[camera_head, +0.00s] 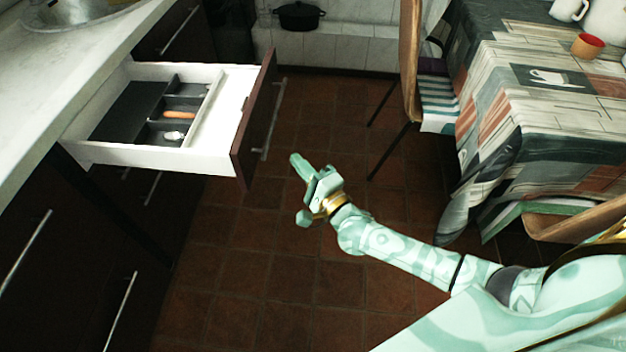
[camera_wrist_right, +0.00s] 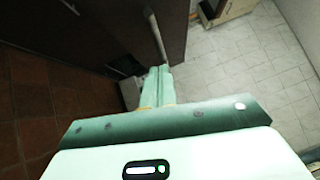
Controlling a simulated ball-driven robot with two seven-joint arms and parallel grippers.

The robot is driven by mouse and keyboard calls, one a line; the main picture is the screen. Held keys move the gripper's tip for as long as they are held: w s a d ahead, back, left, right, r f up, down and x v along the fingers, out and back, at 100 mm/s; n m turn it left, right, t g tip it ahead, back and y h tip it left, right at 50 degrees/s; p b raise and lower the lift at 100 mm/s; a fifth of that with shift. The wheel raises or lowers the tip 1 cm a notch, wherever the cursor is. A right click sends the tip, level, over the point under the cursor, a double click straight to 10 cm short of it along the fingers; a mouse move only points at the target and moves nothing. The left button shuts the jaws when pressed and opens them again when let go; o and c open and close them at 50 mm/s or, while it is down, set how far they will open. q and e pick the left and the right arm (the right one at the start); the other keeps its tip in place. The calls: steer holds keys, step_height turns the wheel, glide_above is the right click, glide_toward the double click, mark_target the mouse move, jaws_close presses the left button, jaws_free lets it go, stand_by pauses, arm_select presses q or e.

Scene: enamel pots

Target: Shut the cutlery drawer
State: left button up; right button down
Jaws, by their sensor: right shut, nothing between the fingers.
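The cutlery drawer (camera_head: 165,155) is pulled far out of the dark cabinet at the left in the head view. It has white walls, a dark front panel (camera_head: 252,125) and a metal bar handle (camera_head: 270,120). A dark cutlery tray (camera_head: 128,112) with several pieces of cutlery lies in it. My right gripper (camera_head: 296,160) is shut and empty, just right of the drawer front and apparently apart from it. In the right wrist view its shut fingers (camera_wrist_right: 157,82) point toward a dark panel with a bar handle (camera_wrist_right: 157,36). My left gripper is not in view.
A pale countertop (camera_head: 50,75) runs above the cabinet at the left. A table with a patterned cloth (camera_head: 540,90) and a wooden chair (camera_head: 411,60) stand at the right. Brown tiled floor (camera_head: 240,260) lies open between them. A black pot (camera_head: 299,16) sits at the back.

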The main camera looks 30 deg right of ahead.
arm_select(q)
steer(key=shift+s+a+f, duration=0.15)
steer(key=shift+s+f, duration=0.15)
arm_select(e)
steer(key=shift+w+a+r, duration=0.25)
steer(key=shift+w+a, duration=0.55)
steer(key=shift+a, duration=0.05)
steer(key=shift+w+a+r, duration=0.2)
steer(key=shift+w+a, duration=0.55)
steer(key=shift+a, duration=0.1)
